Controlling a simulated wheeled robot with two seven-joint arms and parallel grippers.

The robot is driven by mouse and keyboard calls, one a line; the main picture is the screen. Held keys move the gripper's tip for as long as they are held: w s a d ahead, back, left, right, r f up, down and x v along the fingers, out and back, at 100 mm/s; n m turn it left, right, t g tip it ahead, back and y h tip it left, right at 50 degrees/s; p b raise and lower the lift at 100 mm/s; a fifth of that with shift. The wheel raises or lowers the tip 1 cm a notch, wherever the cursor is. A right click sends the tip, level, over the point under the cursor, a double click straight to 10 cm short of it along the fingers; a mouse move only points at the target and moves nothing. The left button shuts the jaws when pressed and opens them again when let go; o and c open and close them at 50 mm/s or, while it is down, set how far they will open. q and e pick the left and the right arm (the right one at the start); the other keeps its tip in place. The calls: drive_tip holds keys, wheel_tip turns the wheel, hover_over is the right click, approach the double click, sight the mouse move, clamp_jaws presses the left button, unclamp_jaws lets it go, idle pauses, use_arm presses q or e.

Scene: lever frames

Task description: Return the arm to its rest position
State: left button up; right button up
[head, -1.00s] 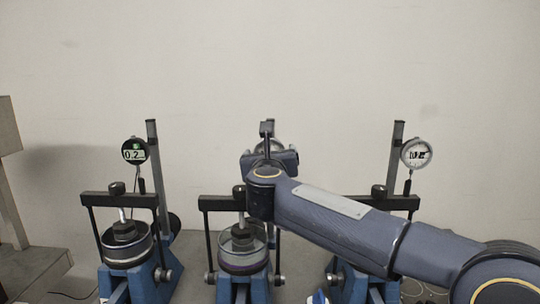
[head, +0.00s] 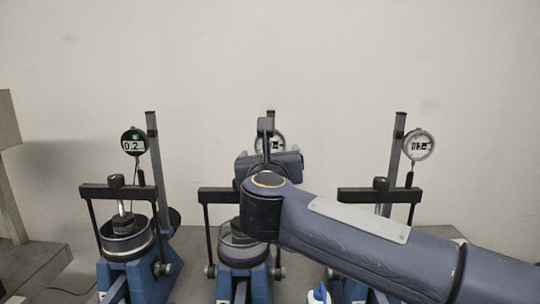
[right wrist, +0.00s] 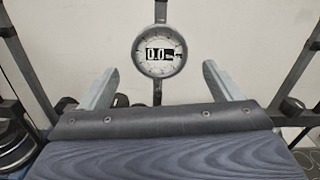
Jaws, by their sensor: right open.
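My right arm (head: 365,236) comes in from the lower right of the head view, its hand raised in front of the middle lever frame. My right gripper (head: 268,150) is empty there, with its fingers partly hidden behind the hand. In the right wrist view the gripper (right wrist: 160,70) is open, its two grey fingers wide apart with nothing between them. Beyond them is a round dial gauge (right wrist: 160,50) reading about 0.0. My left gripper is not in view.
Three blue lever frames stand in a row: left (head: 140,278), middle (head: 235,286), partly behind my arm, and right (head: 346,290). The left gauge (head: 134,142) reads 0.2; the right gauge (head: 418,145) is unclear. The wall above is clear.

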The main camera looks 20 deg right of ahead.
idle(0.4)
drive_tip(key=s+a+f+m+g+y, duration=0.2)
drive_tip(key=s+f+m+g+y, duration=0.3)
drive_tip(key=s+f+m, duration=0.9)
drive_tip(key=s+a+f+m+g+y, duration=0.2)
drive_tip(key=s+f+m+g+y, duration=0.3)
drive_tip(key=s+f+m, duration=0.9)
wheel_tip(320, 180, down, 5)
drive_tip(key=m+y, duration=0.1)
drive_tip(key=m, duration=0.5)
drive_tip(key=shift+s+a+g+y, duration=0.15)
drive_tip(key=shift+a+g+y, duration=0.05)
drive_tip(key=shift+g+y, duration=0.1)
drive_tip(key=shift+r, duration=0.1)
idle(0.5)
